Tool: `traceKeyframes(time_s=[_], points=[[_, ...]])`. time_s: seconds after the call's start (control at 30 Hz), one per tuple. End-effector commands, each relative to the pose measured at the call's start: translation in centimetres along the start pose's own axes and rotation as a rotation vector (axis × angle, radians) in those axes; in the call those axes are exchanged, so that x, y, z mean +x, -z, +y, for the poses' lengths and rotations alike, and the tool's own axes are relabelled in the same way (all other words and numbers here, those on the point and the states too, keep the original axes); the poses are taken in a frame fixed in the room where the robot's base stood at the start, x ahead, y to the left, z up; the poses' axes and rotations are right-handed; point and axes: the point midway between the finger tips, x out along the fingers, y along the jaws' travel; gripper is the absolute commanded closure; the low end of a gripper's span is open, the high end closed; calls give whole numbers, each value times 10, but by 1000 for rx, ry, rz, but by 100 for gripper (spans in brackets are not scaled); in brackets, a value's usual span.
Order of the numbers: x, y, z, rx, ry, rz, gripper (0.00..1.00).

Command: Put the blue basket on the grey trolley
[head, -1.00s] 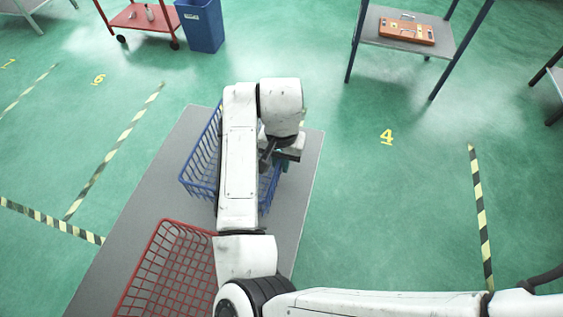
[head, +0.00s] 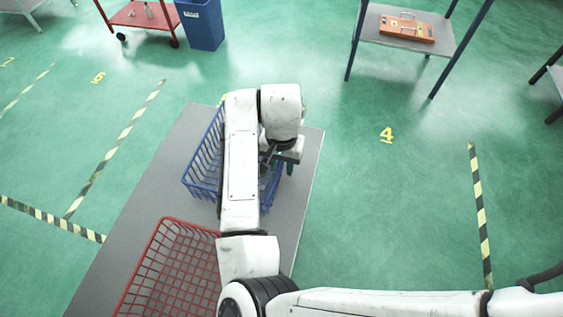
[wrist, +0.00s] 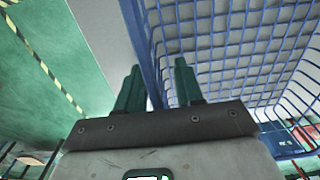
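The blue basket (head: 203,162) stands upright on a grey tabletop (head: 150,185), partly hidden by my arm. It also shows in the wrist view (wrist: 240,45), with its mesh floor and walls. My gripper (head: 283,160) is at the basket's right side. In the wrist view, the green fingers (wrist: 158,75) are apart, with the blue rim running between them. One finger is outside the basket wall and the other is on its inner side. A gap shows beside the rim, so no firm hold is visible. I cannot make out a grey trolley with certainty.
A red basket (head: 172,270) stands near the blue one on the same tabletop. A red trolley (head: 140,17) and blue bin (head: 203,25) are at the back left. A grey-topped table (head: 440,35) carrying an orange case (head: 408,27) is at the back right.

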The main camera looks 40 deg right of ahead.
Motion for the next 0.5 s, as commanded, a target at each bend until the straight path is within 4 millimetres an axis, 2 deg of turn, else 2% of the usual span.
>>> traceKeyframes(time_s=[0.23, 0.5], points=[[-15, 0, -1, 1, 2, 2, 64], [-69, 1, 0, 3, 4, 3, 64]])
